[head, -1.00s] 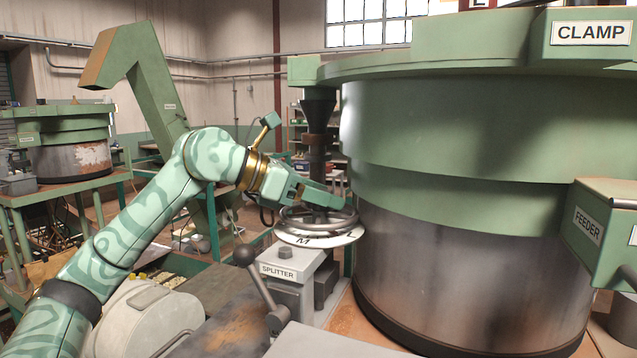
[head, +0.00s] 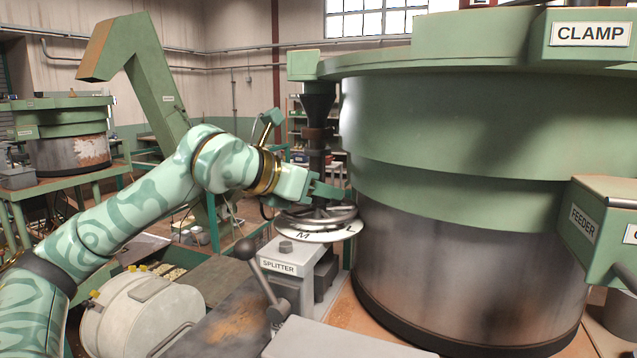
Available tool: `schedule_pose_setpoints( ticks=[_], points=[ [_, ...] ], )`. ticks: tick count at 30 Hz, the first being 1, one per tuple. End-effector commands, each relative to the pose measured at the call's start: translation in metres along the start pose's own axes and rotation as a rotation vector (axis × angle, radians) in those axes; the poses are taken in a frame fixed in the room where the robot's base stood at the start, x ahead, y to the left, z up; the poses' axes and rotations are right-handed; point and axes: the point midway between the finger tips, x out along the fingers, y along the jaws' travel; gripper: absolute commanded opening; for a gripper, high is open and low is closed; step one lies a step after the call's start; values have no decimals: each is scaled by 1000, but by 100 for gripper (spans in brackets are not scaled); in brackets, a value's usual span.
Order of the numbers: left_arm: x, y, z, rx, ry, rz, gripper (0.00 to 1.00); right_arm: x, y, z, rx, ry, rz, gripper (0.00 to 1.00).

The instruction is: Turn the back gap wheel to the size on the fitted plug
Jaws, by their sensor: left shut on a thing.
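The gap wheel (head: 330,224) is a grey metal handwheel over a white size dial (head: 322,236) at the foot of a dark vertical column, above the splitter. The dial shows the letters M at its front and L at its right. My left gripper (head: 338,193) reaches in from the left and is shut at the wheel's upper rim. Its fingertips are small and partly hidden. The fitted plug cannot be made out. My right gripper is not in view.
The splitter (head: 278,267) has a ball-ended lever (head: 262,278) in front of the wheel. The large green and steel bowl (head: 465,240) stands close on the wheel's right, with the feeder box (head: 590,225) farther right. A grey drum (head: 140,315) lies below my left arm.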

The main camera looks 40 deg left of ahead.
Motion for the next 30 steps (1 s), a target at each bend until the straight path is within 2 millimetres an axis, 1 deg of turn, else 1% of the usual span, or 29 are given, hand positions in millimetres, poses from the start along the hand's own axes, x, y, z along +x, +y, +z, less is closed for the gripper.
schedule_pose_setpoints(
  ticks=[1, 3, 13, 14, 15, 16, 25, 28, 30],
  points=[
    [-2, -1, 3, -7, -1, 20, 16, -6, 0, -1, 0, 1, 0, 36],
    [-1, 0, 2, -19, -2, 43, 16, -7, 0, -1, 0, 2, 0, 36],
    [0, 0, 1, -26, -4, 55, 16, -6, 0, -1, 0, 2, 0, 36],
    [0, 0, 1, -26, -4, 54, 47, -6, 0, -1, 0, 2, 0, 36],
    [0, 0, 1, -26, -4, 54, 58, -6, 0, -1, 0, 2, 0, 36],
    [0, 0, 1, -26, -3, 54, 60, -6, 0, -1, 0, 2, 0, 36],
    [-2, 0, 0, -25, -3, 55, 60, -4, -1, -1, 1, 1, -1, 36],
    [-10, 1, -2, -24, -3, 58, 60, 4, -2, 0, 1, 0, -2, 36],
    [-20, 1, -4, -23, -3, 60, 60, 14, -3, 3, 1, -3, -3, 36]
  ],
)
